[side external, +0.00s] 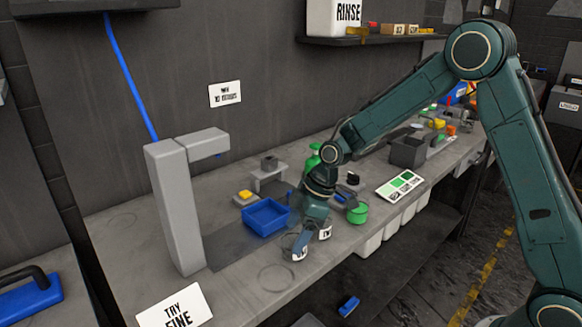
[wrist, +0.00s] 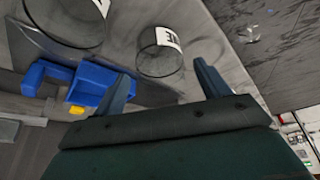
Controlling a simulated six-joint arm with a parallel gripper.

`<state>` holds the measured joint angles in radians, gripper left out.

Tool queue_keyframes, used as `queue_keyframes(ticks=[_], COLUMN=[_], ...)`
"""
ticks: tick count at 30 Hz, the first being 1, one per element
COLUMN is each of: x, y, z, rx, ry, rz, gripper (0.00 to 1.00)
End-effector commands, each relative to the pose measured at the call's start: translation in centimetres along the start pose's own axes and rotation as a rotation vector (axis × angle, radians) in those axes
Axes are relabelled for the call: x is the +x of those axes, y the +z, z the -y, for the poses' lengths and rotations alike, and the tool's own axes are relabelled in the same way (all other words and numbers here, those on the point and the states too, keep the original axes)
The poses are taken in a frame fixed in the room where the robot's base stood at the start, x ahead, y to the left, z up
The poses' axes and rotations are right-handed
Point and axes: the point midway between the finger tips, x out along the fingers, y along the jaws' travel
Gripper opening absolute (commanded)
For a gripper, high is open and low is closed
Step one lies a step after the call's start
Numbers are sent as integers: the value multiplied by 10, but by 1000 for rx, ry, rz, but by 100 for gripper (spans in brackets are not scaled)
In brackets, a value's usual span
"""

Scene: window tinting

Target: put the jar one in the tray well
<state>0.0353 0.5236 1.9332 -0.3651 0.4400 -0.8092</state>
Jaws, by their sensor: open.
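Two clear glass jars with white labels stand on the grey bench. One jar (wrist: 161,58) appears between my fingertips in the wrist view; its label is only partly legible. The other jar (wrist: 66,20) is cut off at the top left. In the side view the jars are the near one (side external: 300,249) and the one to its right (side external: 325,232). I cannot tell which is jar one. My gripper (wrist: 163,72) is open, pointing down over the jars (side external: 311,226). A blue tray (side external: 266,217) sits to their left; the wrist view also shows blue parts (wrist: 92,82).
A grey post with an overhanging arm (side external: 172,207) stands left of the tray. A green round container (side external: 357,213), a green-and-white card (side external: 399,185) and a dark bin (side external: 408,152) lie to the right. The front left bench is mostly clear.

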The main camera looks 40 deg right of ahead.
Motion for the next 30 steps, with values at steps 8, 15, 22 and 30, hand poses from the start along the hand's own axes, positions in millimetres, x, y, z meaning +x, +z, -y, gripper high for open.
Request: queue_keyframes(ticks=[8,15,22,30], x=[-48,-83,-99,-100], y=[-2,-2,-2,-2], z=[-2,-2,-1,-1], rx=[-1,1,0,0], ry=[4,3,1,0], rz=[-2,-2,-1,0], gripper=[75,75,75,75])
